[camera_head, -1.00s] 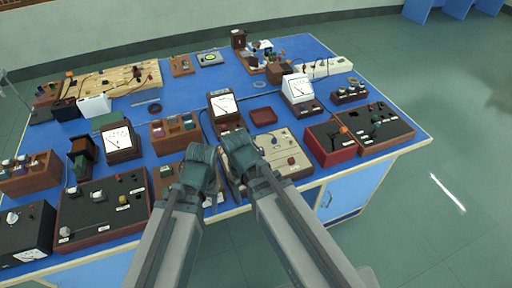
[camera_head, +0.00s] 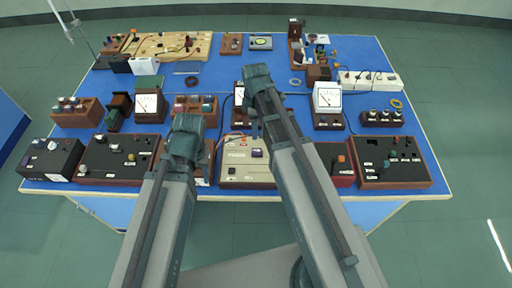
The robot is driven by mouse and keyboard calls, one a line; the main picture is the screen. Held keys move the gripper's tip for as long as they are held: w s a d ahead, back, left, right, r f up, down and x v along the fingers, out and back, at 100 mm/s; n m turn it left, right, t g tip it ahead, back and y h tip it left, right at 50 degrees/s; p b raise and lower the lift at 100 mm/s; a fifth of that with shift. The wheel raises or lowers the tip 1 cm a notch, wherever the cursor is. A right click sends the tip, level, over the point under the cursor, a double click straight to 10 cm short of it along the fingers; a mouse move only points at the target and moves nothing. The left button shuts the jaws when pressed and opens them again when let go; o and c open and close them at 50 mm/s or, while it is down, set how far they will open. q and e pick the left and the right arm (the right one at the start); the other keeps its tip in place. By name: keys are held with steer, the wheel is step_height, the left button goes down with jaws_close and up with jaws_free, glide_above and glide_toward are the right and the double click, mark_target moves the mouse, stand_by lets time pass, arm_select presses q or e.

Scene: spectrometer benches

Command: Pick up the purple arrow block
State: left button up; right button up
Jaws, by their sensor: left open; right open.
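A small purple piece (camera_head: 257,153) sits on the beige panel (camera_head: 235,172) at the table's front middle. It is too small to tell whether it is the purple arrow block. Another small purplish piece (camera_head: 312,38) lies among the parts at the back right. My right gripper (camera_head: 257,82) is open over the middle of the table, beyond the beige panel. My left gripper (camera_head: 188,128) is open near the front edge, left of the beige panel. Both grippers' fingertips are mostly hidden by their own housings, and I see nothing held.
The blue table (camera_head: 222,75) is crowded. Two dark control boxes (camera_head: 124,158) and (camera_head: 391,163) stand at the front left and right. White-faced meters (camera_head: 327,97) stand in the middle row. A wooden board (camera_head: 165,46) lies at the back left. Bare blue strips lie between the rows.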

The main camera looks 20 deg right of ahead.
steer(key=b, duration=0.9)
glide_above(257, 150)
steer(key=f, duration=0.8)
steer(key=shift+w+a+f, duration=0.2)
steer(key=shift+f, duration=0.05)
steer(key=f+b, duration=0.5)
steer(key=shift+s+d+f, duration=0.15)
steer(key=shift+s, duration=0.1)
jaws_close()
